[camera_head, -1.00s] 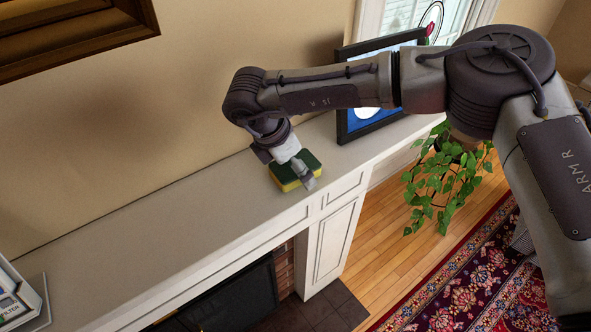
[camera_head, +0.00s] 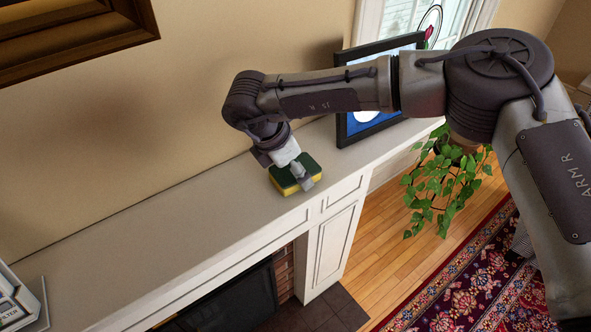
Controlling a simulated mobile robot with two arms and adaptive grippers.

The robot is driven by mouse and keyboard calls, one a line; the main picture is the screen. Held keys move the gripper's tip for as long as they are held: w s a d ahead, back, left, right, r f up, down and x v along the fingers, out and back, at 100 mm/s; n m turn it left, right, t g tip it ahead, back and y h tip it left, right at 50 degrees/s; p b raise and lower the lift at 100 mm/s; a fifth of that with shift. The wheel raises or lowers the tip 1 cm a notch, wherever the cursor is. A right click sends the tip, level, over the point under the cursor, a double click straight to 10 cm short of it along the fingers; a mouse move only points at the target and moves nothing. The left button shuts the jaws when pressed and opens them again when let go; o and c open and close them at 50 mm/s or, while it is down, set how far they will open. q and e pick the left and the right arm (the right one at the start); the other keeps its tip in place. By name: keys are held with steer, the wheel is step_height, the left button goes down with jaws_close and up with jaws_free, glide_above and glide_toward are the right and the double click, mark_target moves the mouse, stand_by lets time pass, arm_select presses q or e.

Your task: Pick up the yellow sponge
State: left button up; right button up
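The yellow sponge (camera_head: 311,168) has a dark green top layer and lies flat on the pale mantel shelf (camera_head: 150,235), near its right part. My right gripper (camera_head: 283,170) reaches down over the sponge, tilted. One finger is at the sponge's back left side and the other is over its front side. The fingers are spread apart, and the gripper looks open. The gripper hides the middle of the sponge, and I cannot tell whether either finger touches it. My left gripper is not in view.
A black-framed picture (camera_head: 371,124) stands on the mantel behind my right forearm. A white boxed object (camera_head: 18,305) sits at the mantel's left end. A leafy plant (camera_head: 440,190) is beyond the right end. The mantel's middle is clear.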

mark_target(305, 167)
steer(key=shift+r+p, duration=0.4)
steer(key=shift+p, duration=0.4)
steer(key=r+b, duration=0.3)
steer(key=b, duration=0.1)
steer(key=shift+s+d+r, duration=0.25)
steer(key=shift+r, duration=0.1)
steer(key=s+d+r+b, duration=0.5)
steer(key=s+d+r, duration=0.1)
steer(key=s, duration=0.3)
steer(key=shift+r, duration=0.55)
steer(key=shift+d, duration=0.1)
steer(key=shift+o, duration=0.7)
steer(key=c, duration=0.5)
